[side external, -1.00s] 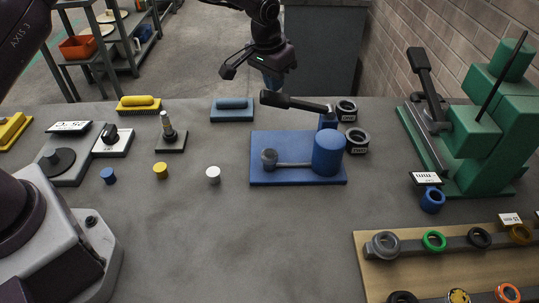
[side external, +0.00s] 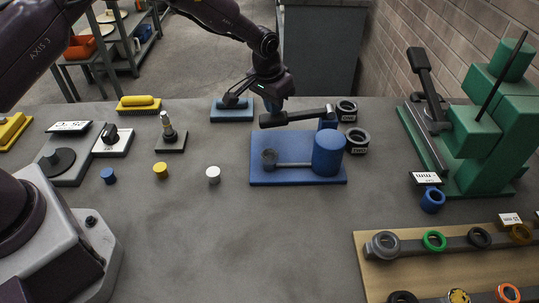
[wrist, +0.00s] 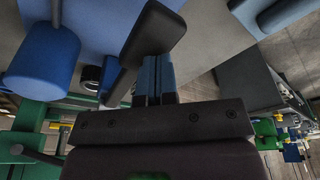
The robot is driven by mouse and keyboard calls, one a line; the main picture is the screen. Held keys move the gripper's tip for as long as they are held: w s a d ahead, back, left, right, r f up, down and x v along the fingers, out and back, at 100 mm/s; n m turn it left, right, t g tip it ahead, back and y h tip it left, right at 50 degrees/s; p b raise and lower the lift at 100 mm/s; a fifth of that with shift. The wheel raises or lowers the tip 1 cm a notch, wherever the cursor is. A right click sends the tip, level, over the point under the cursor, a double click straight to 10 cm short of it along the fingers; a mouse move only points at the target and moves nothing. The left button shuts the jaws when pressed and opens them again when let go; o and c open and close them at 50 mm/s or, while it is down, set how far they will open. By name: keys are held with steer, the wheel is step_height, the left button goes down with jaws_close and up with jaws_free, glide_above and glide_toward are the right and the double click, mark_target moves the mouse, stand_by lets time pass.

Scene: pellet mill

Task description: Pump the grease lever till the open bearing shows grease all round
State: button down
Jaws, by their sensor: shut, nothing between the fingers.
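The grease pump has a blue base plate (side external: 300,177) and a blue cylinder (side external: 328,153). Its black-handled lever (side external: 290,117) pivots on a blue post at the back and now lies about level. A thin pipe runs from the cylinder to the small grey open bearing (side external: 268,158) at the plate's left; grease in it is too small to make out. My gripper (side external: 273,104) is shut and empty, fingers pointing down at the handle's left end. In the wrist view, its blue fingertips (wrist: 154,80) are right against the handle (wrist: 150,38); firm contact I cannot confirm.
Two dark rings (side external: 357,138) stand right behind the pump. A blue brush (side external: 232,110) lies behind left. A green press (side external: 490,130) stands at the right, a ring rack (side external: 380,275) at front right. The table's front middle is clear.

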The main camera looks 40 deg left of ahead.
steer(key=shift+f, duration=0.4)
step_height(320, 180, up, 9)
steer(key=shift+r, duration=0.15)
stand_by(0.6)
stand_by(0.4)
